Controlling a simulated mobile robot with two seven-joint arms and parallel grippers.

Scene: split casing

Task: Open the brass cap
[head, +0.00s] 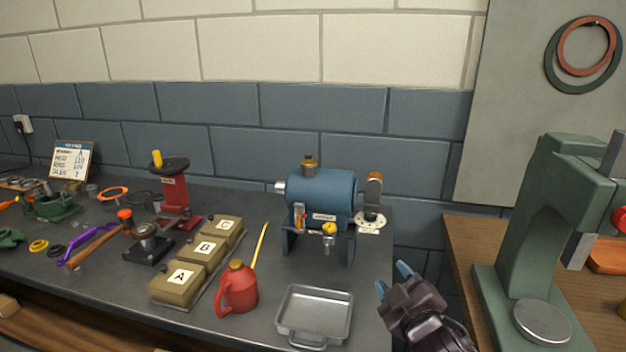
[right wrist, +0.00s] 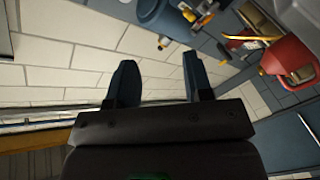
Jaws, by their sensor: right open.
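A blue cylindrical casing (head: 322,198) stands on a stand on the dark bench in the head view. A brass cap (head: 309,162) sits upright on its top. A yellow knob (head: 329,228) and a small tap below it are on its front. My right gripper (head: 392,278) is open and empty, low and to the right of the casing, well apart from the cap. In the right wrist view its two blue fingers (right wrist: 158,75) are spread with nothing between them. Part of the blue casing (right wrist: 158,14) shows at the top there. My left gripper is not in view.
A metal tray (head: 285,325) and a red oil can (head: 237,290) stand in front of the casing. Boxes lettered A, B and C (head: 181,278) are to the left. A green press (head: 540,215) stands on a wooden bench at the right, beyond a gap.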

